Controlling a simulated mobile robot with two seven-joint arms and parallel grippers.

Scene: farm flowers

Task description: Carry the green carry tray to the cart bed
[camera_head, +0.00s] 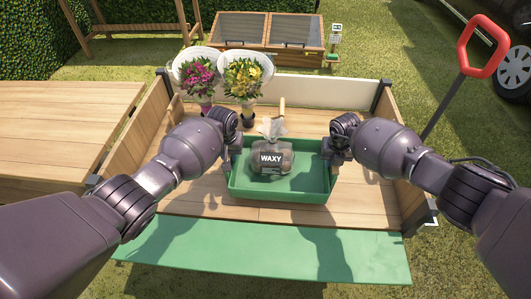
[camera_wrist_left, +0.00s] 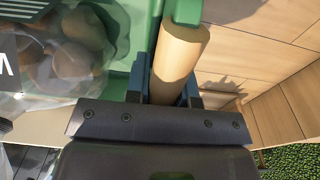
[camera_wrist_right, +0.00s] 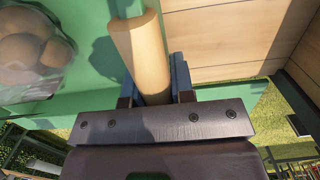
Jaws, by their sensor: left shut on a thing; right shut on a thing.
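The green carry tray (camera_head: 300,188) is over the wooden cart bed (camera_head: 190,185), near its front edge; I cannot tell whether it touches the boards. A clear bag of potatoes labelled WAXY (camera_head: 271,158) sits in the tray. My left gripper (camera_head: 232,142) is shut on the tray's left wooden handle, which shows in the left wrist view (camera_wrist_left: 178,62). My right gripper (camera_head: 340,142) is shut on the right wooden handle, seen in the right wrist view (camera_wrist_right: 143,55). The tray looks about level.
Two wrapped bouquets, one pink (camera_head: 200,75) and one yellow (camera_head: 243,76), stand at the bed's back left. Wooden side walls flank the bed, and a green panel (camera_head: 260,248) lies in front. A red cart handle (camera_head: 484,45) rises at right. A wooden table (camera_head: 60,130) stands left.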

